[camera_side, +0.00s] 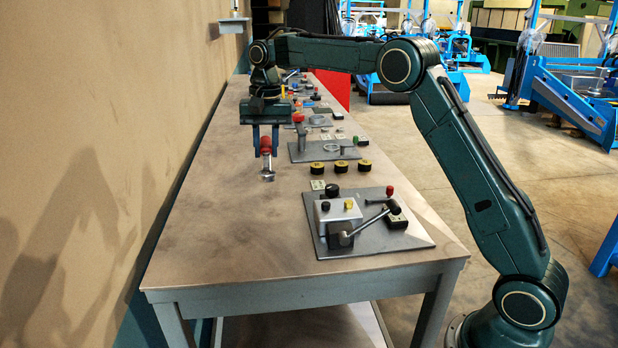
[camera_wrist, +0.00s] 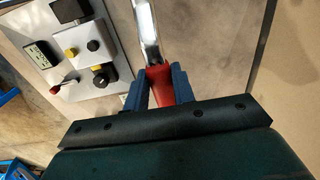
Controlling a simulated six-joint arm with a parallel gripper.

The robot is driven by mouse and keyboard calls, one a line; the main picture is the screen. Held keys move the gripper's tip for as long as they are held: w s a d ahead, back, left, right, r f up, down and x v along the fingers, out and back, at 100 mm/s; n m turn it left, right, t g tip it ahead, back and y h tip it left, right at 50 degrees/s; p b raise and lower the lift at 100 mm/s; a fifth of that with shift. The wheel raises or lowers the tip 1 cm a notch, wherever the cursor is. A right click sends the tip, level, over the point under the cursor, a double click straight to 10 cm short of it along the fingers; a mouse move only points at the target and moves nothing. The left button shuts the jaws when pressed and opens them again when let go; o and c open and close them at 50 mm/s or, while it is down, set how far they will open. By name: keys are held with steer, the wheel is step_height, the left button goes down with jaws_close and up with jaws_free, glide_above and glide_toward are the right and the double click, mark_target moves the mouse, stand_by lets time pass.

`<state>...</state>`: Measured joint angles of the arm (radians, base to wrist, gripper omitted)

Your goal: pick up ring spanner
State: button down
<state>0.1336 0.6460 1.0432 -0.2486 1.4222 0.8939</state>
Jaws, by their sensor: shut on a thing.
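The ring spanner (camera_side: 266,146) has a red handle and a bright metal end. My gripper (camera_side: 265,152) points down over the table, with its two blue fingers on either side of the red handle. The metal end shows below the fingers, close to the table top; I cannot tell whether it touches. In the wrist view my gripper (camera_wrist: 160,82) is shut on the red handle of the spanner (camera_wrist: 147,32), and the metal shaft runs up past the top edge of the picture. The ring end is out of the wrist view.
A grey plate (camera_side: 415,238) with a lever, box and knobs stands at the table's front right. Several black-and-yellow round parts (camera_side: 340,167) and another plate with a post (camera_side: 302,140) lie right of my gripper. The table's left side is clear, beside the wall (camera_side: 90,130).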

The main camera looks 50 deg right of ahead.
steer(key=shift+r, duration=0.55)
steer(key=shift+d+f, duration=0.1)
steer(key=shift+d, duration=0.05)
steer(key=shift+s+d+f, duration=0.15)
steer(key=shift+d, duration=0.3)
steer(key=s+d+f+n, duration=0.1)
steer(key=s+d+f, duration=0.1)
steer(key=d, duration=0.5)
steer(key=s+d+f+n+h, duration=0.1)
steer(key=s+d+f+n, duration=0.1)
steer(key=d, duration=0.6)
steer(key=s+f, duration=0.1)
steer(key=s, duration=0.1)
steer(key=shift+s+d+f+n+t, duration=0.2)
steer(key=shift+s+f+n+t, duration=0.1)
steer(key=shift+s+f+t, duration=0.1)
